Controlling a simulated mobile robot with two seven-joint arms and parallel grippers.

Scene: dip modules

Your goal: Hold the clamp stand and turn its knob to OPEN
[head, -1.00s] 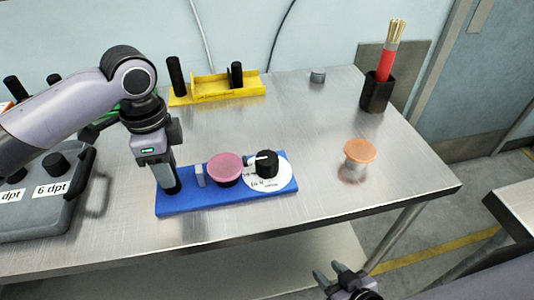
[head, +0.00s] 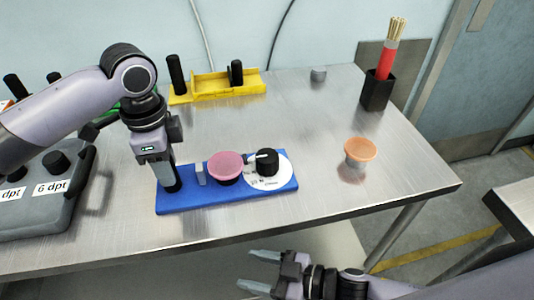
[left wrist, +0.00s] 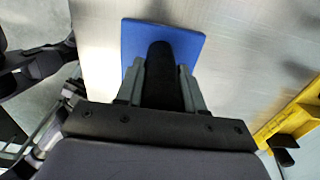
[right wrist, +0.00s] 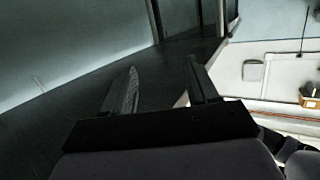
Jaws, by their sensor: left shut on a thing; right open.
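The clamp stand is a blue base (head: 210,202) on the metal table, with a pink round cap (head: 226,167), a small light block and a black knob (head: 267,161) on a white dial (head: 270,178). The knob's white mark points left; the dial's lettering is too small to read. My left gripper (head: 168,184) is shut on the black post at the base's left end. In the left wrist view the dark post (left wrist: 160,75) sits between the fingers above the blue base. My right gripper (head: 262,271) is open and empty, in front of the table edge, fingers pointing left.
A yellow holder (head: 215,88) with black posts stands at the back. An orange-topped cup (head: 359,151) is right of the stand. A black pot (head: 376,92) with a red bundle is at the back right. A grey case (head: 45,210) is at left. Table between stand and cup is clear.

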